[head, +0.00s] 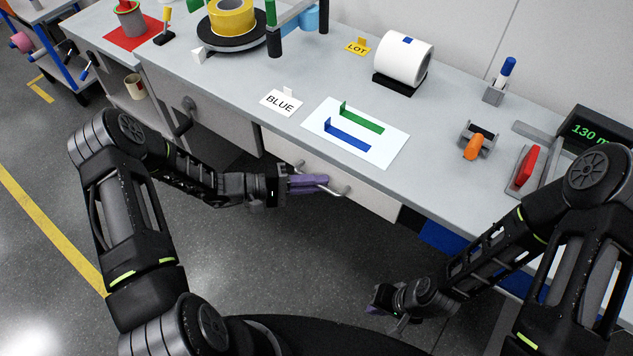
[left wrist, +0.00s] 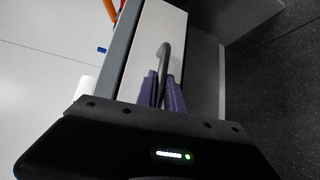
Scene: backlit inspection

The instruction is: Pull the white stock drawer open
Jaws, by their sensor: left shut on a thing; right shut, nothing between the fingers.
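The white stock drawer (head: 372,197) is under the front edge of the grey bench, and its front looks level with the bench edge. Its grey bar handle (head: 338,191) runs along the front. My left gripper (head: 322,184) is at the handle with its purple fingers shut on it. In the left wrist view the drawer front (left wrist: 150,45) is pale and the curved handle (left wrist: 162,58) passes between the purple fingers (left wrist: 163,88). My right gripper (head: 378,297) is shut and empty, low in front of the bench, away from the drawer.
A grey drawer (head: 215,115) with a dark handle is left of the white one. On the bench top (head: 255,78) lie a BLUE card (head: 281,103) and a white sheet (head: 317,122) with green and blue strips. A white roll (head: 404,57) stands behind. Floor in front is clear.

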